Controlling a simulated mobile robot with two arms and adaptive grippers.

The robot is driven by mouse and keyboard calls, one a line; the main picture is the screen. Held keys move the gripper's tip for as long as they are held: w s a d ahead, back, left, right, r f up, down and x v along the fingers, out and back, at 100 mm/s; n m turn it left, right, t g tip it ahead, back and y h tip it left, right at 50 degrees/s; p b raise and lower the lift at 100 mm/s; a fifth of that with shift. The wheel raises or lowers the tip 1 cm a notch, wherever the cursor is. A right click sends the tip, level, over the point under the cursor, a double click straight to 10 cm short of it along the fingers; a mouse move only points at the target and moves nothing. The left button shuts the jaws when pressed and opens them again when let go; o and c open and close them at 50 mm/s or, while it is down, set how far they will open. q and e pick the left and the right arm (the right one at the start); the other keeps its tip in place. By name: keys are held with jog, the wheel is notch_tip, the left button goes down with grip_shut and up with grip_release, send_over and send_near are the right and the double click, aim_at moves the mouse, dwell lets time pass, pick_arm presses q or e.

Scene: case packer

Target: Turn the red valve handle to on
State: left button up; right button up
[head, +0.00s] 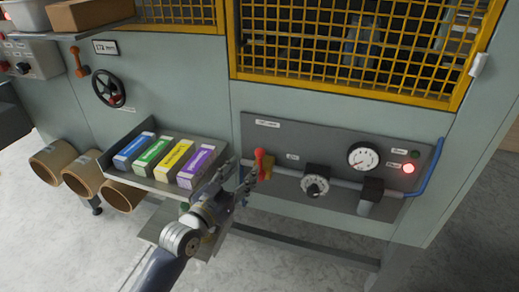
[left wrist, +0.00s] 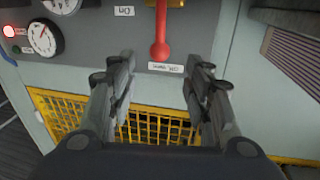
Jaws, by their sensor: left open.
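The red valve handle (head: 260,158) stands upright on a yellow valve body (head: 266,171), crosswise to the grey pipe on the dark panel. In the left wrist view, the picture is upside down and the red handle (left wrist: 161,32) points down toward the gap between my fingers. My left gripper (head: 244,174) is at the valve from the left, and its fingers partly cover the panel there. In the left wrist view my left gripper (left wrist: 165,66) is open, one finger to each side of the handle's line, with nothing gripped. My right gripper is not in view.
An "ON" label (head: 292,157) is right of the handle. A black dial knob (head: 316,181), a white gauge (head: 363,157) and a lit red lamp (head: 408,169) sit farther right. A tray (head: 153,183) of coloured cartons is left of my gripper. Yellow mesh (head: 350,50) is above.

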aim_at(257, 156)
pick_arm(q)
jog(key=x, duration=0.4)
jog(key=shift+s+d, duration=0.1)
jog(key=x, duration=0.5)
jog(key=shift+f, duration=0.1)
jog(key=shift+w+d, duration=0.15)
jog(key=shift+w, duration=0.3)
jog(key=shift+c, duration=0.5)
grip_shut()
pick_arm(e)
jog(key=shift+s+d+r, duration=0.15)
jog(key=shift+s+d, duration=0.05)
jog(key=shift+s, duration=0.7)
